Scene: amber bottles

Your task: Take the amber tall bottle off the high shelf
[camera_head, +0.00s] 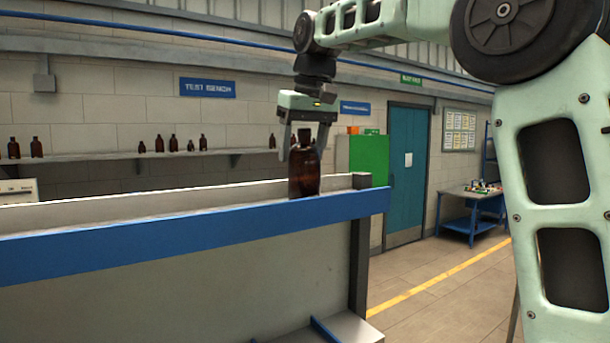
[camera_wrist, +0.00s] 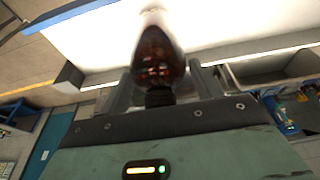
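The amber tall bottle (camera_head: 304,176) stands upright near the right end of the high shelf (camera_head: 200,231), which has a blue front edge. My gripper (camera_head: 302,152) points down over it, with one finger on each side of its neck and upper part. In the wrist view the bottle (camera_wrist: 157,58) lies between the two fingers of my gripper (camera_wrist: 162,82), its dark neck towards the palm. Gaps show between the neck and the fingers, so the gripper looks open. Whether a finger touches the bottle's shoulder cannot be told.
Several brown bottles (camera_head: 173,144) stand on a far wall shelf (camera_head: 100,157). A teal door (camera_head: 408,175) and a blue workbench (camera_head: 470,212) are at the back right. The shelf left of the bottle looks clear.

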